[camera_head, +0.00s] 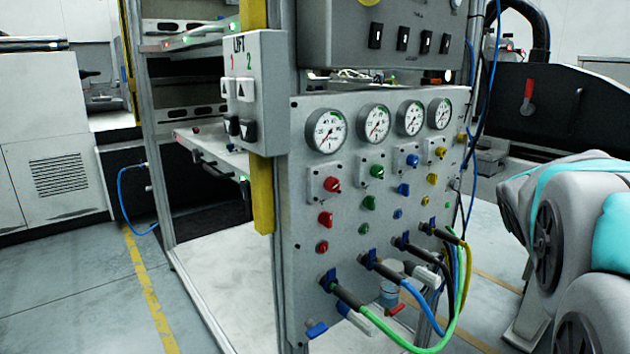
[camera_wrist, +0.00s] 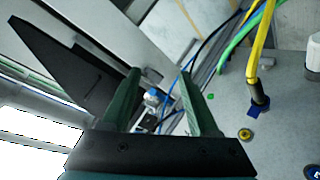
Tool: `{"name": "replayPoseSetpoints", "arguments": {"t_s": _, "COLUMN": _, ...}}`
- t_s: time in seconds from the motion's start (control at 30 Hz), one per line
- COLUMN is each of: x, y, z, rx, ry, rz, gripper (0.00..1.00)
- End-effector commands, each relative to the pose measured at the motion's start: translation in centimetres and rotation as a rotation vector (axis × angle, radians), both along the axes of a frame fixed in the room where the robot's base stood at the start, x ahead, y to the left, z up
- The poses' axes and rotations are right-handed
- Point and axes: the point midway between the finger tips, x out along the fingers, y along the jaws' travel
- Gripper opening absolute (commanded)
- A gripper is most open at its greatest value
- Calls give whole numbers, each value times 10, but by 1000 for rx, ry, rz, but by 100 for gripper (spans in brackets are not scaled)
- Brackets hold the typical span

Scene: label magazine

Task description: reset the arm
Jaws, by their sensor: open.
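My gripper (camera_wrist: 159,76) shows in the wrist view with its two green fingers apart and nothing between them. Beyond the fingers are blurred hoses and small fittings; I cannot tell how far off they are. My arm (camera_head: 570,215), white with teal covers, is folded at the right edge of the head view, to the right of the grey gauge panel (camera_head: 310,260). The gripper itself is not visible in the head view. The panel face also shows at the right of the wrist view (camera_wrist: 285,100), close beside the gripper.
The panel carries several gauges, coloured knobs and plugged-in hoses; a green hose (camera_head: 400,343) loops out at its foot. A LIFT control box (camera_head: 262,100) hangs to its left. A dark cabinet with a red handle (camera_head: 528,97) stands behind my arm. Floor at left (camera_head: 75,280) is clear.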

Motion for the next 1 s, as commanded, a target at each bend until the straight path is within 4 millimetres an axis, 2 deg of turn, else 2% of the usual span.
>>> {"name": "replayPoseSetpoints", "arguments": {"t_s": 0.03, "x": -18, "y": 20, "z": -22, "rx": 63, "ry": 60, "rz": -9, "gripper": 61}}
{"name": "replayPoseSetpoints", "arguments": {"t_s": 0.2, "x": -87, "y": 80, "z": -95, "rx": 256, "ry": 283, "rz": -42, "gripper": 61}}
{"name": "replayPoseSetpoints", "arguments": {"t_s": 0.3, "x": -134, "y": 118, "z": -131, "rx": 353, "ry": 422, "rz": -50, "gripper": 61}}
{"name": "replayPoseSetpoints", "arguments": {"t_s": 0.37, "x": -163, "y": 141, "z": -149, "rx": 405, "ry": 506, "rz": -50, "gripper": 61}}
{"name": "replayPoseSetpoints", "arguments": {"t_s": 0.5, "x": -235, "y": 191, "z": -183, "rx": 509, "ry": 711, "rz": -43, "gripper": 61}}
{"name": "replayPoseSetpoints", "arguments": {"t_s": 0.6, "x": -281, "y": 218, "z": -197, "rx": 563, "ry": 838, "rz": -34, "gripper": 61}}
{"name": "replayPoseSetpoints", "arguments": {"t_s": 0.73, "x": -325, "y": 241, "z": -206, "rx": 605, "ry": 961, "rz": -27, "gripper": 61}}
{"name": "replayPoseSetpoints", "arguments": {"t_s": 0.83, "x": -342, "y": 249, "z": -209, "rx": 620, "ry": 1006, "rz": -24, "gripper": 61}}
{"name": "replayPoseSetpoints", "arguments": {"t_s": 1.0, "x": -347, "y": 252, "z": -209, "rx": 624, "ry": 1022, "rz": -23, "gripper": 61}}
